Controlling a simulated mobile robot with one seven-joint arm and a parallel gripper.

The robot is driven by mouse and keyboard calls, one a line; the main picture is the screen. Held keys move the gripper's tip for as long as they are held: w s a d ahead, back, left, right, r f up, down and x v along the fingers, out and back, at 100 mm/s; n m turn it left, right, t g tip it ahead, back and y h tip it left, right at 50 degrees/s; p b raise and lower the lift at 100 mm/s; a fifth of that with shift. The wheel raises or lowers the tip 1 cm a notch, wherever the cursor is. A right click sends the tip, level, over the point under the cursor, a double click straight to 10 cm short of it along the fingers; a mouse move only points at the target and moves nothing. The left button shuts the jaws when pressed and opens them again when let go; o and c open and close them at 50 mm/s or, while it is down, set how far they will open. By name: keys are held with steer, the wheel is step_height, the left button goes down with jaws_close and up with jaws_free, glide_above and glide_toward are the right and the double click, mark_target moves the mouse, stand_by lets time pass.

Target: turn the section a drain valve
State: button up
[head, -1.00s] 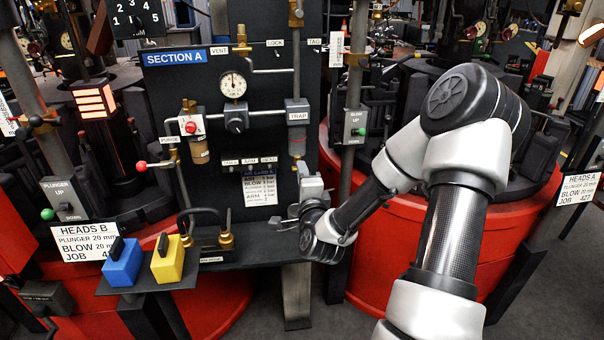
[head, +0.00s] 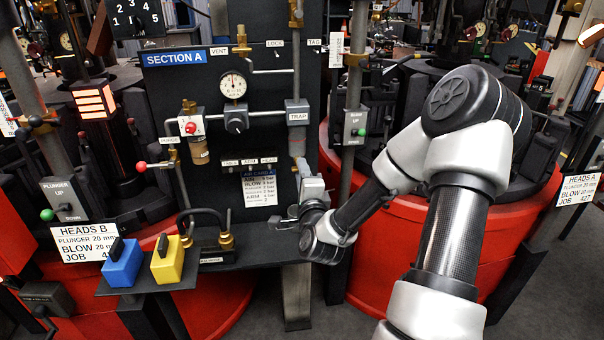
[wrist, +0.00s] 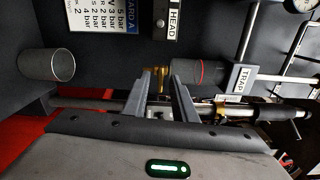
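The section A panel (head: 190,75) stands upright in the head view, with the trap (head: 297,118) on its right-hand pipe. In the wrist view the trap's label (wrist: 241,82) and its dark, red-ringed body (wrist: 198,72) lie to the right. A small brass fitting, which looks like the drain valve (wrist: 161,76), shows at the end of that body. My gripper (wrist: 161,82) has its two grey fingers apart, with the brass between or just behind their tips. I cannot tell whether they touch it. In the head view my gripper (head: 305,192) is below the trap, its fingers mostly hidden.
A grey open cylinder (wrist: 47,65) is at the left of the wrist view. A shelf below the panel carries brass fittings and a hose (head: 205,220). Blue (head: 122,264) and yellow (head: 167,260) blocks sit at its left. A post (head: 352,130) stands close right of the panel.

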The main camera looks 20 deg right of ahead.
steer(key=p+v, duration=1.5)
steer(key=v, duration=0.2)
steer(key=shift+s, duration=0.25)
steer(key=shift+a+r, duration=0.1)
steer(key=shift+r, duration=0.05)
